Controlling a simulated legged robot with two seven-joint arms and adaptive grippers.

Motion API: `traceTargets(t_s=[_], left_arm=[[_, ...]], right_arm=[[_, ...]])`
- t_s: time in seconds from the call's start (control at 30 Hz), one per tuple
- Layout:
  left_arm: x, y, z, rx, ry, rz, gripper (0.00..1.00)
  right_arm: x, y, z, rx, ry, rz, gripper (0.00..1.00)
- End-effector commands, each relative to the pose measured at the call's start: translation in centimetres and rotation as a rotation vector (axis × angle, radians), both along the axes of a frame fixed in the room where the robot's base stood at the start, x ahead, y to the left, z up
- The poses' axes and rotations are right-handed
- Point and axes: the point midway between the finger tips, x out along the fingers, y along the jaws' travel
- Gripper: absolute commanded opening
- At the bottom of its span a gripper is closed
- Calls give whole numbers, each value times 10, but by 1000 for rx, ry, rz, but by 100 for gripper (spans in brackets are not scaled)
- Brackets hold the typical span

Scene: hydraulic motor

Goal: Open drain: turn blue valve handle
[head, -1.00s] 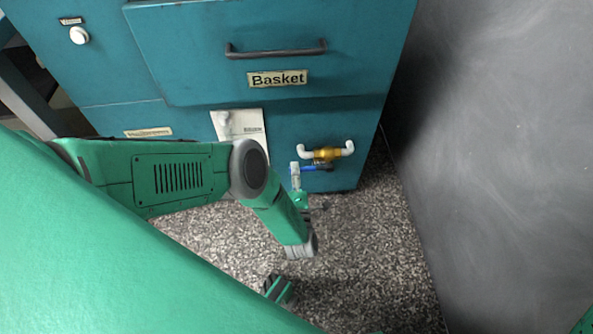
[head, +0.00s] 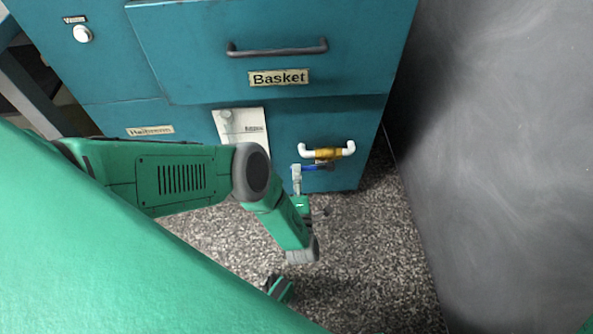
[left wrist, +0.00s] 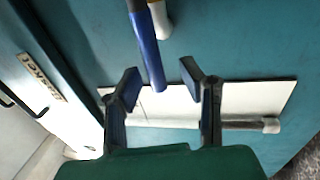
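The blue valve handle (head: 317,168) sits below a brass valve body (head: 327,154) with white pipe elbows, low on the teal cabinet front. In the left wrist view the handle (left wrist: 150,50) is a long blue bar, its free end in the gap between my fingers. My left gripper (head: 297,172) is at the handle's left end in the head view. In the left wrist view its two fingers (left wrist: 160,80) are spread, one on each side of the bar, with gaps visible. Whether any part touches the handle cannot be told. My right gripper is not in view.
A drawer with a dark pull (head: 277,48) and a "Basket" label (head: 278,77) is above the valve. A white panel (head: 240,128) is left of the valve. A dark grey wall (head: 500,150) stands right. Speckled floor (head: 370,240) lies below.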

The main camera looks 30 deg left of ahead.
Motion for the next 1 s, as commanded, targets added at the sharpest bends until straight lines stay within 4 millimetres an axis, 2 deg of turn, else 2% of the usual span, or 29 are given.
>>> traceTargets(t_s=[0.2,0.4,1.0], left_arm=[[-36,-26,-10,-2,7,-4,35],[-47,-34,-14,-3,10,-8,35],[-52,-36,-14,-2,3,0,35]], right_arm=[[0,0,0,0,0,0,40],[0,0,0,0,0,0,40],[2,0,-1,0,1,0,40]])
